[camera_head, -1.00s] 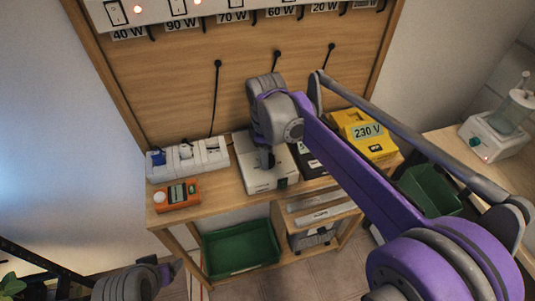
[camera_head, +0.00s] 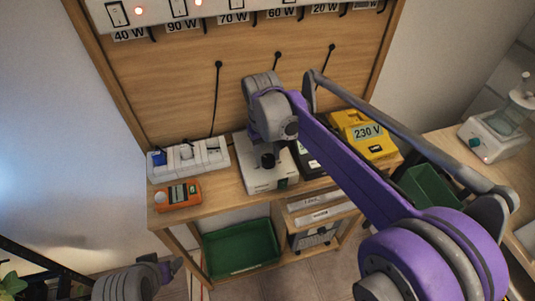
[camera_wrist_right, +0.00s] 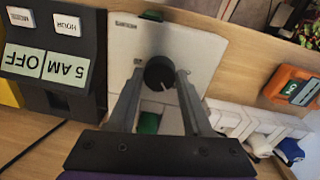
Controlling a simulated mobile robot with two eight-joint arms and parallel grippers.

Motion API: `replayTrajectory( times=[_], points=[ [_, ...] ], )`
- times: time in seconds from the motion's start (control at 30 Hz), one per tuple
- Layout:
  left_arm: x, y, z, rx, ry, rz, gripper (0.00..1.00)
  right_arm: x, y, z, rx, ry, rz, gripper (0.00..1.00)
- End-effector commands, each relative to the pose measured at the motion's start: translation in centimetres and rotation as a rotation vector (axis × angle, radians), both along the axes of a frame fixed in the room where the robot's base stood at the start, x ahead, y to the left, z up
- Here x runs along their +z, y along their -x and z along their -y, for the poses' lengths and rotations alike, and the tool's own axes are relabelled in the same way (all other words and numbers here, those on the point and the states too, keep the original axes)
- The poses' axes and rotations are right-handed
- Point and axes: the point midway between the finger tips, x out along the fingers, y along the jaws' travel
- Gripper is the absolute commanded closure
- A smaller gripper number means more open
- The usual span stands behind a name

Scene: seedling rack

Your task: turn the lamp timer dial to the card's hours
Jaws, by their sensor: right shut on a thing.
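A white box (camera_head: 255,178) with a round black dial (camera_head: 268,160) stands on the wooden bench. The dial (camera_wrist_right: 160,73) also shows in the right wrist view, with a pale mark on its face. My right gripper (camera_wrist_right: 161,82) has one grey finger on each side of the dial and is shut on it. In the head view my wrist covers part of the box. A black box with HOUR and MINUTE buttons and a label reading 5 AM OFF (camera_wrist_right: 45,65) stands beside it. My left gripper (camera_head: 174,270) is at the lower left, away from the bench; its fingers are unclear.
A white socket strip (camera_head: 188,159) and an orange meter (camera_head: 178,195) lie left of the white box. A yellow 230 V unit (camera_head: 362,135) stands to the right. Green crates sit below (camera_head: 240,250) and at the right (camera_head: 430,190). A switch panel hangs above.

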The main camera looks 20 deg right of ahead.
Motion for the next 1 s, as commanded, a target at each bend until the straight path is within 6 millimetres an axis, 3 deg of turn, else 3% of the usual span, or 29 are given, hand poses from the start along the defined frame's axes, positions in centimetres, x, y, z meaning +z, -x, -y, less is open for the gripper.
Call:
replayTrajectory(
  times=[0.6, 1.0],
  points=[
    [0.26, -0.09, 0.0, 0.0, 0.0, 0.002, 0.25, 0.07, -0.14, 0.1, -0.533, 0.001, 0.001, 1.0],
    [0.3, -0.1, 0.0, 0.0, 0.0, 0.002, 0.25, 0.07, -0.17, 0.12, -0.687, 0.001, 0.002, 1.0]
  ],
)
